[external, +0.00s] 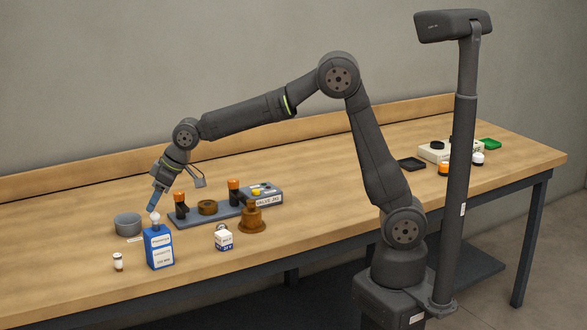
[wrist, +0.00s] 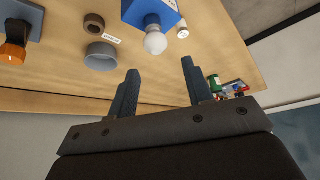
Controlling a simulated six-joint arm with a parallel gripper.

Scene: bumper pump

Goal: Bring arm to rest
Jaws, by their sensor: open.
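My gripper (external: 155,203) is open and points down over the left part of the bench, just above and behind the blue bottle (external: 159,250) in the external view. The bottle stands upright with a white label and a white round top (external: 155,218). In the wrist view my two fingers (wrist: 158,68) are spread apart with nothing between them. There the white round top (wrist: 155,43) of the blue bottle (wrist: 148,10) lies beyond the fingertips, and a gap shows between them. My arm is stretched out to the left over the bench.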

